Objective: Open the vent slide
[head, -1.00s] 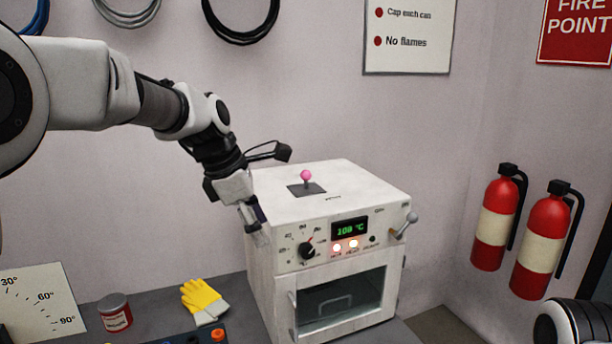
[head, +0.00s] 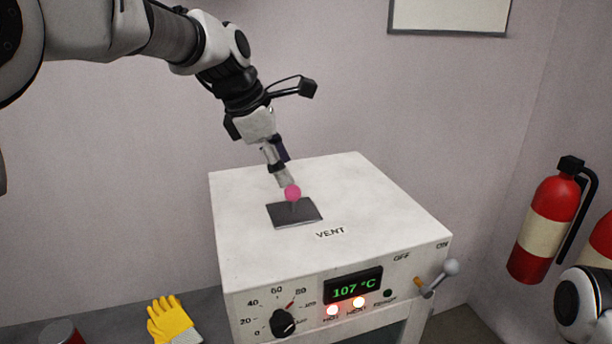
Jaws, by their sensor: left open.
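The vent slide is a dark square plate (head: 280,216) on top of the white oven (head: 370,205), beside the printed word VENT. A pink ball knob (head: 293,193) stands up from the plate on a short stem. My left gripper (head: 284,182) comes down from the upper left, with its fingers right at the knob in the picture. It is open. The knob shows in front of or between the fingertips; I cannot tell whether they touch it. My right gripper is not in view.
The oven front has a dial (head: 283,323), a display (head: 353,287) reading 107 °C, lit lamps and a lever (head: 440,275) at the right. A yellow glove (head: 170,320) lies on the bench to the left. A red fire extinguisher (head: 549,225) hangs at the right.

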